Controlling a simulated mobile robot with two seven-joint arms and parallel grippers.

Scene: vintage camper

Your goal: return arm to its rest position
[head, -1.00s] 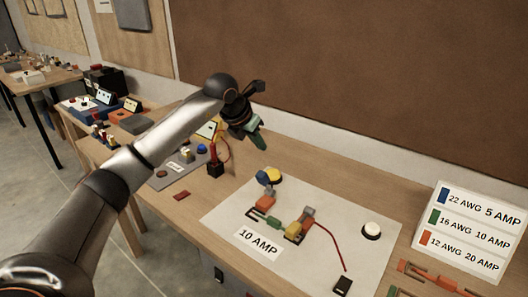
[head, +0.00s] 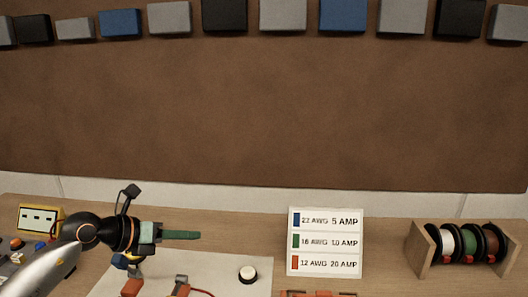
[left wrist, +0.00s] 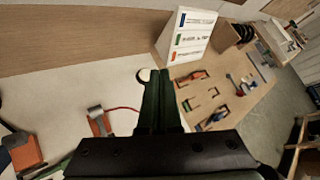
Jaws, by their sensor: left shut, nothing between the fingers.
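My left arm comes in from the lower left of the head view. Its gripper (head: 196,236) is shut and empty, with green fingers pointing right above the bench. In the left wrist view the closed fingers (left wrist: 158,75) stand in front of the white board (left wrist: 85,75), with nothing between them. The white board (head: 215,265) is partly cut off at the bottom of the head view. A white round button (head: 247,274) sits on it, right of and below the fingertips. My right gripper is not in view.
The wire-gauge sign (head: 325,241) stands right of my gripper. A wooden rack of wire spools (head: 460,248) is farther right. A yellow box (head: 40,218) stands at the far left. A brown panel rises behind the bench, with a row of boxes (head: 342,15) above it.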

